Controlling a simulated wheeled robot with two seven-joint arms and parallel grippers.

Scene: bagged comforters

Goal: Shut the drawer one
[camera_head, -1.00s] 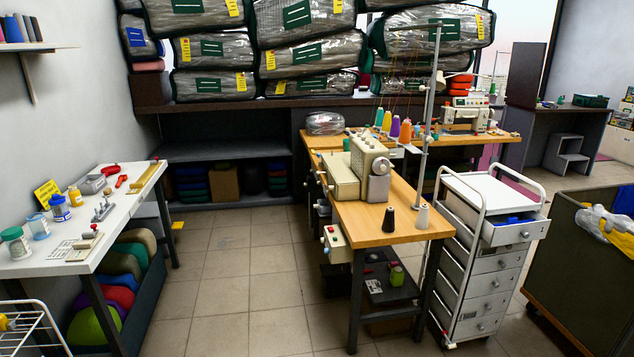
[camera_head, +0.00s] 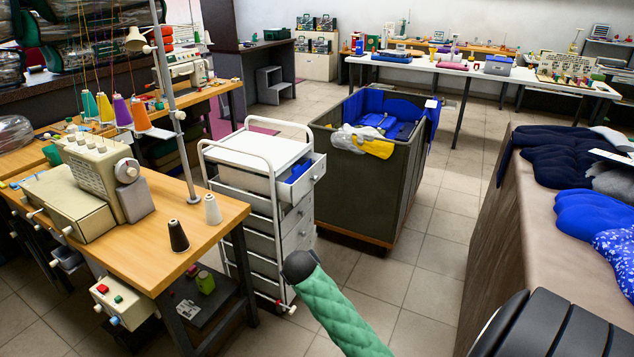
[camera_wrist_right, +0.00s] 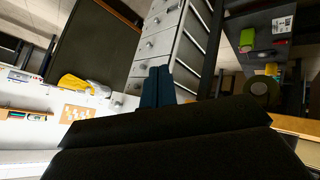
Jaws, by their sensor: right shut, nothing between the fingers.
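A white drawer cart (camera_head: 262,147) stands right of the wooden sewing table. Its top drawer (camera_head: 303,181) is pulled out to the right, with blue material inside; the drawers below look shut. My right arm, in a green quilted sleeve with a dark end, comes in from the bottom in front of the cart. In the right wrist view, my right gripper (camera_wrist_right: 158,72) shows two blue fingers side by side, shut and empty. The cart's drawer fronts (camera_wrist_right: 155,42) appear beyond the fingertips; I cannot tell whether they touch. My left gripper is out of view.
A dark bin (camera_head: 370,185) with blue lining and a yellow-white cloth stands close right of the cart. The sewing table (camera_head: 150,235) stands left, holding a machine and thread cones. A brown-covered table (camera_head: 520,220) with blue bags is at right. Tiled floor is free between.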

